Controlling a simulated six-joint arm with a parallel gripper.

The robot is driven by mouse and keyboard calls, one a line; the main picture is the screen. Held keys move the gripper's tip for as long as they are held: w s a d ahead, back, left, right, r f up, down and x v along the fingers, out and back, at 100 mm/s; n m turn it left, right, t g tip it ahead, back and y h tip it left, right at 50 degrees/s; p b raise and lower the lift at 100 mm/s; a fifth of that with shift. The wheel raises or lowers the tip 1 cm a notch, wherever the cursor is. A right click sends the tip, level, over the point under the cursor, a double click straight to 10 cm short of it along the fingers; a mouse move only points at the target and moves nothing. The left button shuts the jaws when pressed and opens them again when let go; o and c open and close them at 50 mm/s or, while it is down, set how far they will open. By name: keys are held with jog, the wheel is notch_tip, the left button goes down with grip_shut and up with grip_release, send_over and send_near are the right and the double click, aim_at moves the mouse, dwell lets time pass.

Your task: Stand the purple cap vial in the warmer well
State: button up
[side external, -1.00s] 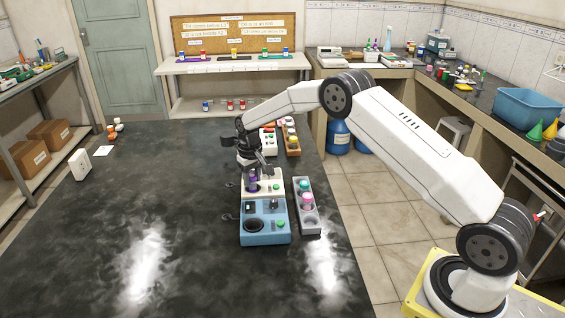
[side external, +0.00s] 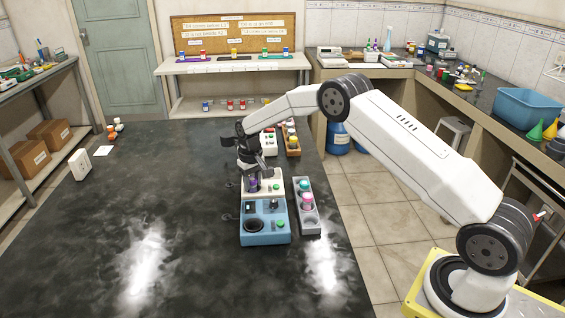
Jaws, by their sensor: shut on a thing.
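The purple cap vial (side external: 253,185) is small and partly hidden by my gripper (side external: 251,174). My gripper points down and is shut on the vial. The vial is upright over the cream-topped unit (side external: 272,187) behind the blue unit (side external: 264,235). I cannot tell from this view whether its base is inside a well or just above one. The blue unit has a round dark opening (side external: 254,224) and a green button. The task does not say which unit is the warmer, and no label is legible here.
A grey rack (side external: 310,222) with a teal cap vial (side external: 304,185) and a pink cap vial (side external: 307,197) stands just right of the units.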

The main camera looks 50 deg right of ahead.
jog(key=o, duration=1.3)
jog(key=shift+r, duration=0.15)
jog(key=shift+r, duration=2.85)
